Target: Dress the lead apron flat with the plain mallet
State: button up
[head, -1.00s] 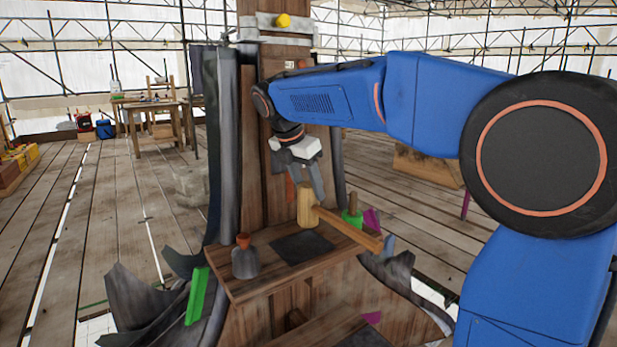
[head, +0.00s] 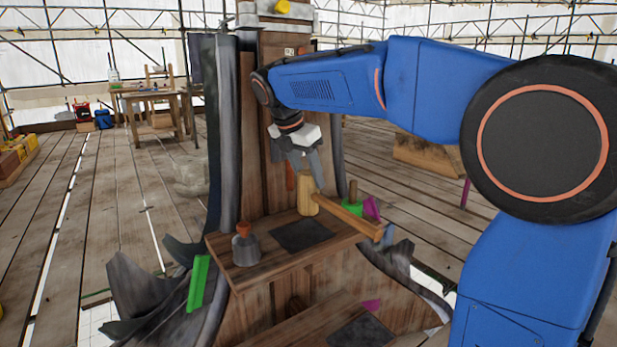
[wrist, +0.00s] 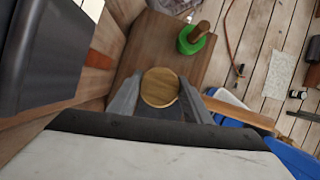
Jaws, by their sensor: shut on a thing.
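My gripper (head: 314,172) points down from above and is shut on the mallet head. The wrist view shows the mallet's round top (wrist: 159,87) between my two fingers. Whether its lower face touches the shelf I cannot tell. Dark grey lead sheets (head: 128,290) flare and curl around the spire foot, with another curled piece at the right (head: 400,259). Part of the lead is hidden behind the shelf.
On the shelf (head: 262,272) are a dark square (head: 302,236), a grey bell-shaped thing with an orange top (head: 245,248) and a green block with a brown handle (head: 352,206). A green strip (head: 198,283) leans at the left. The plank floor at left is largely clear.

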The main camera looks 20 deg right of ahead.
aim_at(309, 188)
jog(key=shift+f, duration=0.1)
jog(key=shift+f, duration=2)
jog(key=shift+r, duration=0.1)
jog(key=shift+c, duration=0.5)
jog(key=shift+r, duration=2.1)
